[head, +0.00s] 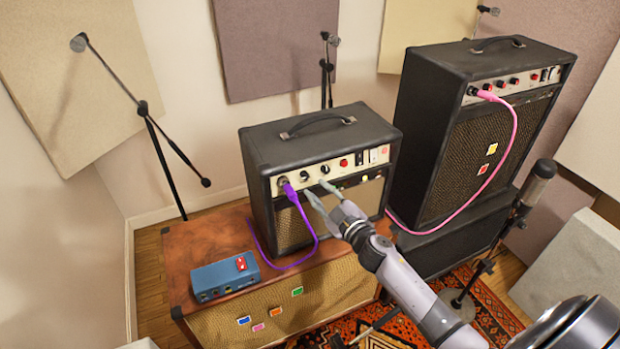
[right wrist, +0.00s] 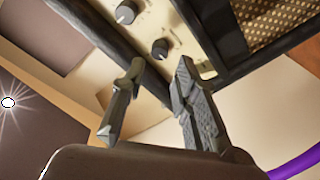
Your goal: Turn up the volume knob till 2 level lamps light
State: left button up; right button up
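The small black amp (head: 322,150) has a cream front panel with black knobs. One knob (head: 304,175) is near the plugged purple cable, and another knob (head: 325,169) is to its right. A red round part (head: 343,162) sits further right. My right gripper (head: 317,191) is just in front of the panel's lower edge, its fingers apart and empty. In the right wrist view, a dark knob (right wrist: 160,48) lies beyond the gap between the fingertips (right wrist: 161,72), and another knob (right wrist: 126,13) is further up. No contact is visible. I cannot tell which level lamps are lit. My left gripper is out of view.
The small amp stands on a wooden cabinet (head: 205,250) beside a blue pedal box (head: 225,277). The purple cable (head: 312,230) hangs left of my gripper. A larger amp (head: 480,120) with a pink cable (head: 506,150) stands right. A microphone (head: 537,185) on a stand is nearby.

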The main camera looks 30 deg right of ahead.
aim_at(306, 177)
jog(key=w, duration=0.5)
jog(key=shift+w+a, duration=0.2)
jog(key=shift+w, duration=0.1)
jog(key=shift+c, duration=0.5)
grip_shut()
